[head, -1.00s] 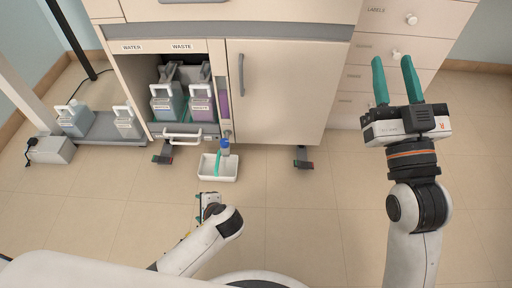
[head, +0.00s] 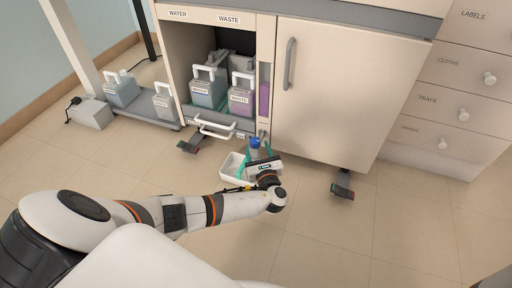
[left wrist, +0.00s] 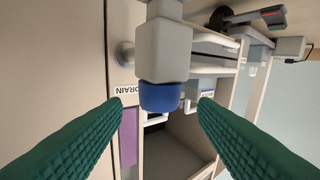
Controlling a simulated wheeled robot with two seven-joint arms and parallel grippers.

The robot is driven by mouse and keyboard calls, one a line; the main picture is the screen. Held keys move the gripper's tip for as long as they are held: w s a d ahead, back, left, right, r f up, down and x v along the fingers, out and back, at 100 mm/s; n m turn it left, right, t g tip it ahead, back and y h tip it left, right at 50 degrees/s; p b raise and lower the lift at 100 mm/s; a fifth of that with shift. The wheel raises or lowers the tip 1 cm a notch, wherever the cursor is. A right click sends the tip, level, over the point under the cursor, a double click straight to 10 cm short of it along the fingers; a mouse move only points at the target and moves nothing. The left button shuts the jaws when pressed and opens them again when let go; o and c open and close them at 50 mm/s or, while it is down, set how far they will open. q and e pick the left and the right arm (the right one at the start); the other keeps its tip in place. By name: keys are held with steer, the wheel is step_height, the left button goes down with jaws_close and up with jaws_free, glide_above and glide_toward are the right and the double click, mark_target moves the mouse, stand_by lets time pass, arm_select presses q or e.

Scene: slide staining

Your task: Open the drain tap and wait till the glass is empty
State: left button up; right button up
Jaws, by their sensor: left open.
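The drain tap (head: 254,142) has a blue collar on a grey body, low on the cabinet front. In the left wrist view the blue collar (left wrist: 162,97) is close, beside a DRAIN label (left wrist: 133,90). My left gripper (head: 256,152) is open at the tap. Its green fingers lie on either side of the collar, with visible gaps in the wrist view. The narrow upright glass (head: 264,98) holds purple liquid with a paler part above; it also shows as a purple strip in the left wrist view (left wrist: 128,140). My right gripper is out of view.
A white tray (head: 233,172) stands on the floor below the tap, partly hidden by my left gripper. WATER (head: 205,90) and WASTE (head: 241,98) canisters stand in the open bay left of the glass. A closed cabinet door (head: 330,95) is to the right.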

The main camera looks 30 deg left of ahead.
mark_target(256, 145)
arm_select(q)
steer(key=b+x, duration=0.1)
steer(key=x, duration=0.2)
steer(key=shift+w+a+f+b, duration=0.15)
steer(key=shift+w+a+b, duration=0.15)
steer(key=shift+b, duration=0.1)
steer(key=shift+w+a, duration=0.2)
steer(key=shift+c, duration=0.3)
steer(key=c, duration=0.9)
